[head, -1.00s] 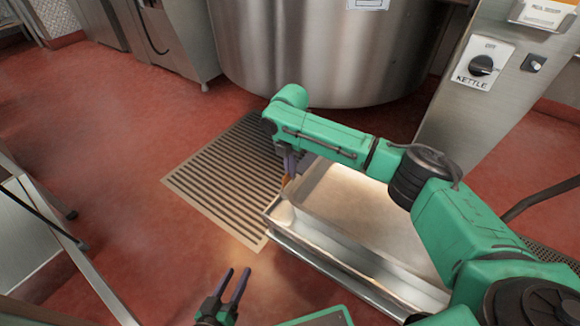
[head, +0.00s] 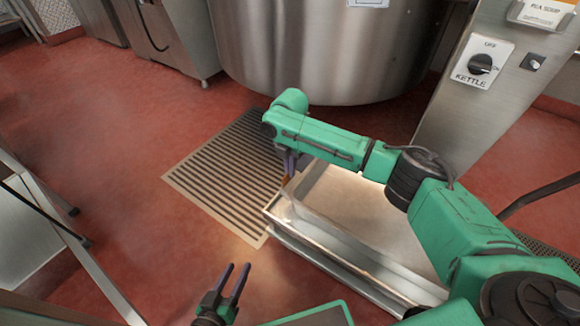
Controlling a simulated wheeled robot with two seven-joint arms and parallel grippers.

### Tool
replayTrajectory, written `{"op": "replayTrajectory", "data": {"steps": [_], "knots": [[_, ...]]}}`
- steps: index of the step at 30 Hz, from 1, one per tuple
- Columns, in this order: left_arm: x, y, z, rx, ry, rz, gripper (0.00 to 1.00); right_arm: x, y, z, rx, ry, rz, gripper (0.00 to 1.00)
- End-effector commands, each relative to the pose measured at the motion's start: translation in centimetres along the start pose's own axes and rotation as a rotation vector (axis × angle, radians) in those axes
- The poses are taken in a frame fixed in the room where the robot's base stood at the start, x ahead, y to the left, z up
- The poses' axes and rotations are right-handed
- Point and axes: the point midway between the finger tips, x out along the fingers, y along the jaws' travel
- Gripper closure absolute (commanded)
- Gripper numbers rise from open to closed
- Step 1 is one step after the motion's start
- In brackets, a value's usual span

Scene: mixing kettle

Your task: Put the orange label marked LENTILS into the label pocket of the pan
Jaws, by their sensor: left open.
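The pan (head: 345,247) is a shallow rectangular metal tray with a pale inside, right of centre. My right arm reaches across above it and hides part of its far side. My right gripper (head: 288,172) points down at the pan's left corner, its fingers close together. A small orange-brown sliver, the orange label (head: 285,182), shows at its fingertips; its lettering cannot be read. The label pocket cannot be made out, nor whether the label touches it. My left gripper (head: 236,284) is open and empty at the bottom, left of the pan and apart from it.
A floor grate (head: 215,180) lies left of the pan. A large steel kettle (head: 320,50) stands behind, with a control post (head: 465,110) to its right. A metal frame (head: 70,240) stands at left. Red floor is clear between frame and grate.

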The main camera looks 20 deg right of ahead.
Motion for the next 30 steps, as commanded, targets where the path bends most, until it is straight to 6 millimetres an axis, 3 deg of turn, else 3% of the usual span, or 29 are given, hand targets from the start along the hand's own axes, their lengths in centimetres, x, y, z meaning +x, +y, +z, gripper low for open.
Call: {"op": "replayTrajectory", "data": {"steps": [10,30], "knots": [[0.1,-0.1,0.3,0.0,0.0,0.0,0.5,1.3,-0.1,0.0,0.0,0.0,-0.001,1.0],[0.0,0.0,0.0,0.0,0.0,0.0,0.5,1.6,0.0,0.0,0.0,0.0,0.0,1.0]]}}
